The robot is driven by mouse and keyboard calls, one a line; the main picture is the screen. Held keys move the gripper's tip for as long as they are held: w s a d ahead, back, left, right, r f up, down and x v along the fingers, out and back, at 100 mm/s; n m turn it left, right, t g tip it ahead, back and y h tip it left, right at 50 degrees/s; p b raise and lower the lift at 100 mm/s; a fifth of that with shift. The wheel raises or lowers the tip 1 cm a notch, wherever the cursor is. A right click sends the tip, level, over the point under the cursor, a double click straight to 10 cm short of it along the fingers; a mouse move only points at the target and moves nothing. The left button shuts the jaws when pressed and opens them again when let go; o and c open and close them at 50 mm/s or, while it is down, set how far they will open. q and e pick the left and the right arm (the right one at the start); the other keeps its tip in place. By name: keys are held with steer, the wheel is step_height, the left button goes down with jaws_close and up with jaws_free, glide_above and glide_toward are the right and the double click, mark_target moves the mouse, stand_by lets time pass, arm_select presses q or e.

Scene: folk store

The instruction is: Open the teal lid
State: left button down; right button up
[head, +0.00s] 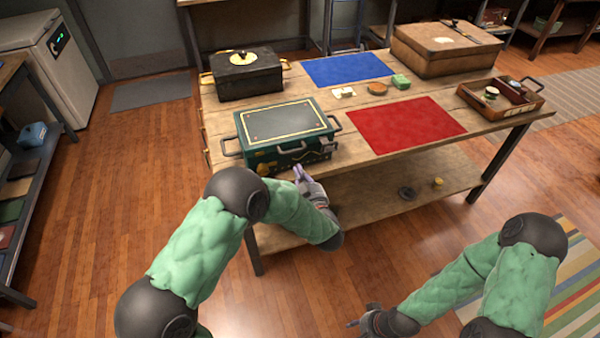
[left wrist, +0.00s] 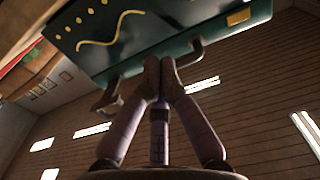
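The teal box with its teal lid (head: 285,121) stands on the near left part of the wooden table; the lid lies flat and closed, with a gold line border. A dark handle (head: 292,149) is on its front, and side handles stick out. My left gripper (head: 299,173) is just in front of the box, below the lid's edge. In the left wrist view its fingertips (left wrist: 160,64) meet, close to the dark handle (left wrist: 195,52) under the teal front; I cannot tell whether they touch it. My right gripper (head: 362,315) is low, away from the table, fingers apart and empty.
A black box (head: 247,76) stands behind the teal one. A red mat (head: 407,124) and a blue mat (head: 347,69) lie to the right, with small blocks between. A brown case (head: 446,52) and wooden tray (head: 518,110) are farther right. A lower shelf (head: 365,205) runs beneath.

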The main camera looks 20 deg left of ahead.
mark_target(290, 145)
arm_select(q)
steer(key=shift+b+x, duration=0.85)
steer(key=shift+x, duration=2.7)
steer(key=shift+s+d, duration=0.15)
steer(key=shift+s, duration=0.15)
steer(key=shift+r+p, duration=1.1)
steer(key=shift+r, duration=0.25)
steer(key=shift+r+p, duration=0.9)
steer(key=shift+r, duration=0.4)
steer(key=shift+w, duration=0.1)
